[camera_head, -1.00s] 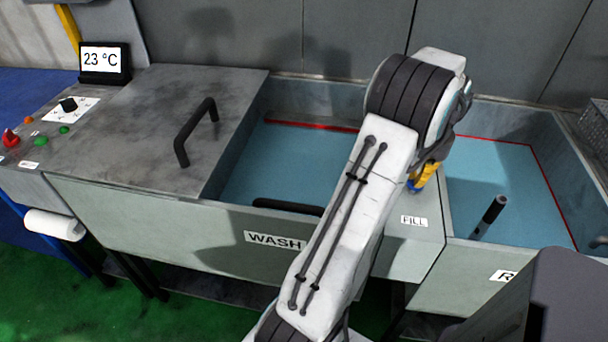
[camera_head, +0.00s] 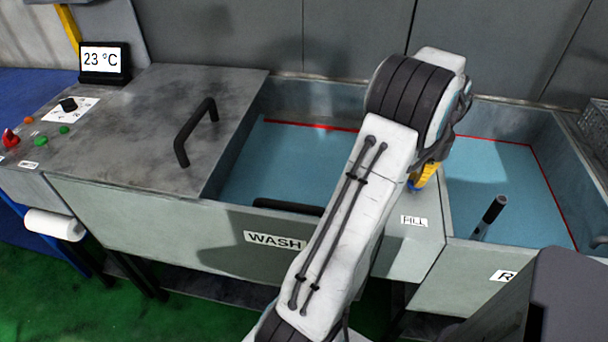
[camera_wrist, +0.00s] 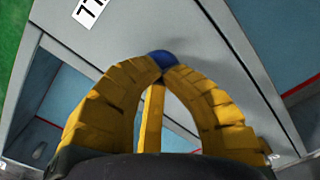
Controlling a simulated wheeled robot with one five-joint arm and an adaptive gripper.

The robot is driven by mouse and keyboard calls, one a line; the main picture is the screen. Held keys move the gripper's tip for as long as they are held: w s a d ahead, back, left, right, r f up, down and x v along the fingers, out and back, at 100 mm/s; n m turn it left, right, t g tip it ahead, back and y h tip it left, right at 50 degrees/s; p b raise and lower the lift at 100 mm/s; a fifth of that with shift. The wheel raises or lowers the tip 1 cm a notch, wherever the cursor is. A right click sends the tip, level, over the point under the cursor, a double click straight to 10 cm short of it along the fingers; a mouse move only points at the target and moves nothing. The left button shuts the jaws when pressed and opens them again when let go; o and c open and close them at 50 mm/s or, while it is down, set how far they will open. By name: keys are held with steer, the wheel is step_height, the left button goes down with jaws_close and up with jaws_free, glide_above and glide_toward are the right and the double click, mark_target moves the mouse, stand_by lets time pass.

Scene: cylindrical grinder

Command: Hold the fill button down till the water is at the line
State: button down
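My gripper (camera_wrist: 163,72) has yellow fingers whose tips are brought together, with nothing visible between them. The tips are at the blue fill button (camera_wrist: 162,57), seeming to touch it; how far it is pressed cannot be told. In the head view my gripper (camera_head: 416,187) points down at the panel behind the FILL label (camera_head: 413,221), partly hidden by my arm. Blue water (camera_head: 262,165) stands in the WASH tank, its far edge close to the red line (camera_head: 300,125) on the back wall. My arm hides part of that tank.
A grey lid with a black handle (camera_head: 195,130) covers the WASH tank's left part. The right tank holds water (camera_head: 490,185) and also has a red line (camera_head: 553,190); a dark handle (camera_head: 490,216) sticks up there.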

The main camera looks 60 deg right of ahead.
step_height(320, 180, up, 7)
steer(key=p, duration=0.6)
stand_by(0.4)
stand_by(0.5)
